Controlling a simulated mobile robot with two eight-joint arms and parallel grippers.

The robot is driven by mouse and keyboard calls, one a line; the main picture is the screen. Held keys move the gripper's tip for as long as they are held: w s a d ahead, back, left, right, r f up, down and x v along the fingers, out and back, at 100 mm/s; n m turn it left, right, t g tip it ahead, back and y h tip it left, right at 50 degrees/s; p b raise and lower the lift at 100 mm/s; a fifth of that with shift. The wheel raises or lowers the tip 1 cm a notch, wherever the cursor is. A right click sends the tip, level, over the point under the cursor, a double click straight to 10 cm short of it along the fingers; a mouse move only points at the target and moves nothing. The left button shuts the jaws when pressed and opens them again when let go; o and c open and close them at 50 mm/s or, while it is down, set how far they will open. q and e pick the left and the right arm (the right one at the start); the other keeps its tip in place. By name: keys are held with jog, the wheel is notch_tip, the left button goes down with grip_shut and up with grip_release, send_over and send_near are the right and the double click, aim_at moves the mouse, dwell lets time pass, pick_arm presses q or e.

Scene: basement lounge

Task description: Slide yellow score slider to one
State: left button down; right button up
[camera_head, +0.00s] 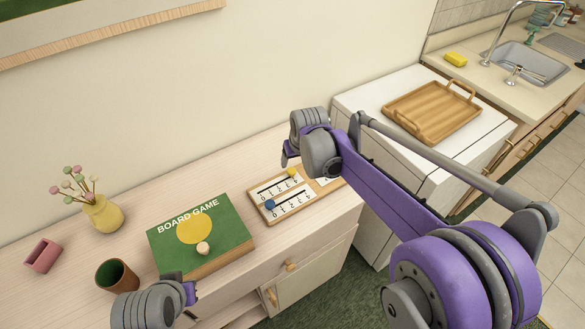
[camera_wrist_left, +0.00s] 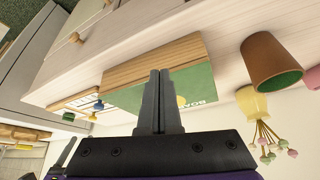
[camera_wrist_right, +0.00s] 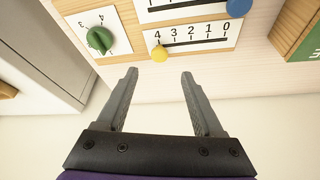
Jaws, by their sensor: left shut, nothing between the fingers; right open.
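The wooden score board (camera_head: 268,208) lies on the pale cabinet top, with two numbered tracks. Its yellow slider knob (camera_head: 292,172) is at the right end of the back track. In the right wrist view the yellow knob (camera_wrist_right: 159,55) sits beside the 4. The blue knob (camera_wrist_right: 238,8) is on the other track, near the opposite end. My right gripper (camera_wrist_right: 159,76) is open and empty; the yellow knob shows just beyond and between its fingertips. Its fingers are mostly hidden in the head view. My left gripper (camera_wrist_left: 160,74) is shut and empty near the board game box.
The green board game box (camera_head: 167,242) is left of the score board, with a brown cup (camera_head: 117,276), yellow vase (camera_head: 104,214) and pink holder (camera_head: 43,256) further left. A green dial (camera_wrist_right: 100,38) adjoins the scales. The wall is behind; a wooden tray (camera_head: 432,108) is right.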

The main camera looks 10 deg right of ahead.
aim_at(291, 171)
jog(key=x, duration=0.8)
jog(key=shift+d, duration=0.1)
grip_shut()
dwell(1.2)
